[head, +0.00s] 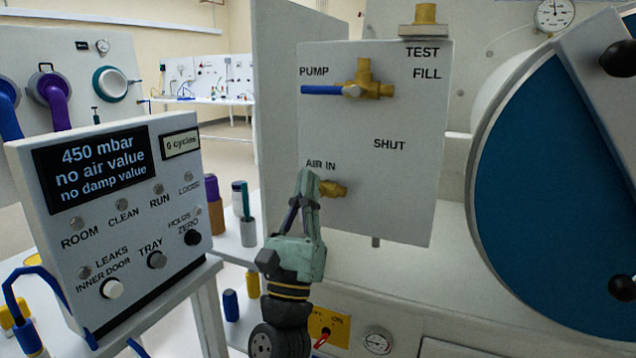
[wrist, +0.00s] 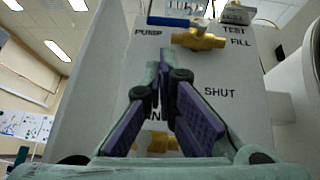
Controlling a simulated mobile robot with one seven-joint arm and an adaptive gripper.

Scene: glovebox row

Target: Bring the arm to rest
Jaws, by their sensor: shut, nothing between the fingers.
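My gripper (head: 307,176) is raised in front of the grey valve panel, with its fingers pointing up beside the AIR IN label. It is shut and empty. In the wrist view the fingertips of my gripper (wrist: 163,58) come together in front of the panel (wrist: 240,105). Below the fingertips in the head view is a brass AIR IN fitting (head: 333,188); the fingers partly cover it. I cannot tell whether the fingers touch the panel. Above, the brass PUMP valve (head: 362,88) has a blue handle (head: 327,90) lying level and pointing left.
A control box (head: 120,205) reading 450 mbar, no air value, no damp value stands at the left. A large blue round door (head: 550,170) with black knobs fills the right.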

